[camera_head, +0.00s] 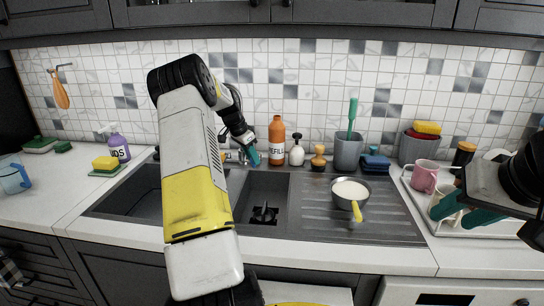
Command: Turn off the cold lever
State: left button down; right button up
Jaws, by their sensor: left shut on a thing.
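The sink's faucet (232,156) stands at the back edge of the sink, mostly hidden behind my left arm. My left gripper (251,156) is at the right side of the faucet, its teal fingers pointing down and shut on the cold lever. The lever itself is hidden by the fingers, so its angle cannot be told. No running water can be made out. My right gripper (464,212) is at the right edge of the view, over the white tray, with its teal fingers apart and nothing seen between them.
The dark sink (130,206) has a drainboard at right, holding a pan (350,190) with a yellow handle. An orange refill bottle (277,142) and a white soap dispenser (296,151) stand close right of my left gripper. A pink mug (424,177) is on the tray (440,230).

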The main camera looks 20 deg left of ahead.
pick_arm(q)
jog(key=shift+a, duration=0.1)
jog(key=c, duration=1.1)
grip_release()
jog(key=shift+c, duration=0.2)
jog(key=v, duration=0.7)
jog(key=shift+r, duration=0.4)
jog(key=shift+s+a, duration=0.1)
